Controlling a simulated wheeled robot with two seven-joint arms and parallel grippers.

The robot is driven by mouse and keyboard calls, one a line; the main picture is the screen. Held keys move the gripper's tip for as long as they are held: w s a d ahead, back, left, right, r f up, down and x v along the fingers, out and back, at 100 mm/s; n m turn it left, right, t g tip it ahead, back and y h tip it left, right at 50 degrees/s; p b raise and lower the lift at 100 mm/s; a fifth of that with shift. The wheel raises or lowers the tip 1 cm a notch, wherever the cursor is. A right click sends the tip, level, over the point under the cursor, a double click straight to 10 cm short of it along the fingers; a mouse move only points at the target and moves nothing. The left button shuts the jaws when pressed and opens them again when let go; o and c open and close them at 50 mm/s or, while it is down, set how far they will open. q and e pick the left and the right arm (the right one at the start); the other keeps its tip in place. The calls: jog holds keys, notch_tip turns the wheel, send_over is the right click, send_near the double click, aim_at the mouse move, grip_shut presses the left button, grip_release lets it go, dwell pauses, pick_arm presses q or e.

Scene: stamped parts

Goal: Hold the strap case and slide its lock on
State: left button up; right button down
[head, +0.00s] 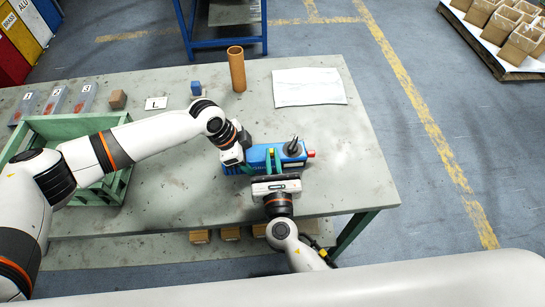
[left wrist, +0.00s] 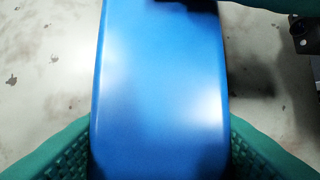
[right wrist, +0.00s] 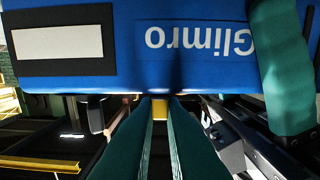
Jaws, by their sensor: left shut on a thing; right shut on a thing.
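The blue strap case (head: 260,154) lies on the table near its right end, with a dark upright part (head: 293,147) and a red end (head: 311,153). My left gripper (head: 240,158) is shut on the case; in the left wrist view its green fingers flank the blue body (left wrist: 160,90). One left finger also crosses the case's lettered face (right wrist: 200,40) in the right wrist view. My right gripper (right wrist: 160,125) is shut on a small yellow piece, apparently the lock (right wrist: 160,108), at the case's edge. Its far side is hidden, so I cannot tell how it sits.
A green crate (head: 60,124) stands at the left of the table (head: 345,175). The table right of the case is clear.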

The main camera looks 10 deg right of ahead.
jog(key=shift+w, duration=0.1)
jog(key=shift+w, duration=1.2)
jog(key=c, duration=1.5)
grip_release()
jog(key=shift+s, duration=0.2)
jog(key=s, duration=1.1)
jog(key=shift+s, duration=0.4)
pick_arm(q)
jog(key=o, duration=1.3)
